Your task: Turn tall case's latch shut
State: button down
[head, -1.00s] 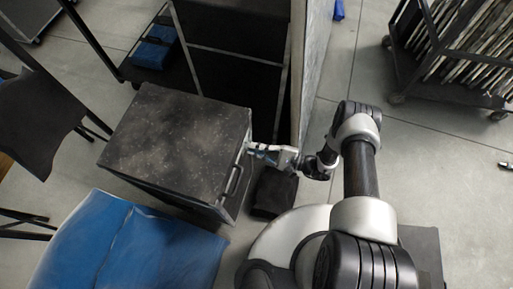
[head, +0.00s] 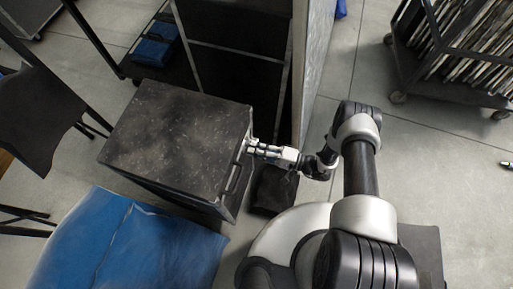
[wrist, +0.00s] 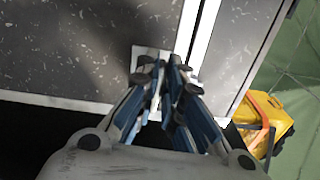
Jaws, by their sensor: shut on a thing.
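The tall case (head: 176,134) is a black speckled box with metal edges, standing on the floor left of centre in the head view. It has a handle (head: 235,180) on its right side. My gripper (head: 252,148) reaches that side from the right, near the upper corner. In the wrist view the case face (wrist: 80,50) fills the top left. My gripper (wrist: 164,75) is shut on the latch (wrist: 147,57), whose light metal plate shows at the case's edge strip. The fingers hide most of the latch, so its angle cannot be told.
A blue padded cover (head: 125,240) lies in front of the case. A tall dark cabinet (head: 235,60) stands behind it. A black cart with stacked panels (head: 460,50) is at the upper right. A yellow box (wrist: 262,115) shows in the wrist view.

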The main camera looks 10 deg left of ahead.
jog(key=shift+f+n, duration=0.1)
jog(key=shift+n, duration=0.5)
jog(key=c, duration=1.7)
grip_release()
jog(key=d, duration=0.8)
jog(key=s+d, duration=0.1)
jog(key=d, duration=0.3)
jog(key=shift+w, duration=0.1)
